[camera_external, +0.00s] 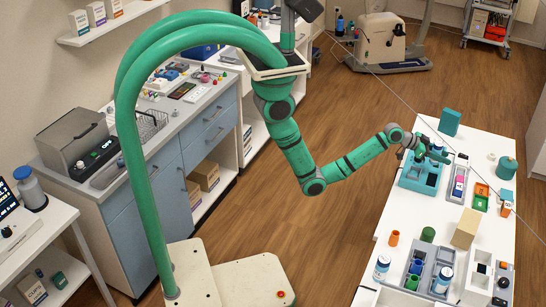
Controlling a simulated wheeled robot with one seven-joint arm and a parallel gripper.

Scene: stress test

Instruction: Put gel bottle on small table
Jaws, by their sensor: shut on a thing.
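My gripper (430,154) is at the end of my green arm, low over a teal compartment tray (406,183) on the long white table (398,217) at the right. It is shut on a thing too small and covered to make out. I cannot tell whether that thing is the gel bottle or whether it touches the tray. White bottles with blue labels (381,268) stand at the near end of this table, one of them in a grey caddy (428,265). A smaller white table (62,229) at the lower left bears a grey bottle with a blue cap (30,190).
A teal box (450,122) stands behind the tray. A long narrow holder (458,182), an orange-and-green bin (480,197) and a tan block (466,229) are to its right and nearer. A blue-fronted counter (170,172) is at the left.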

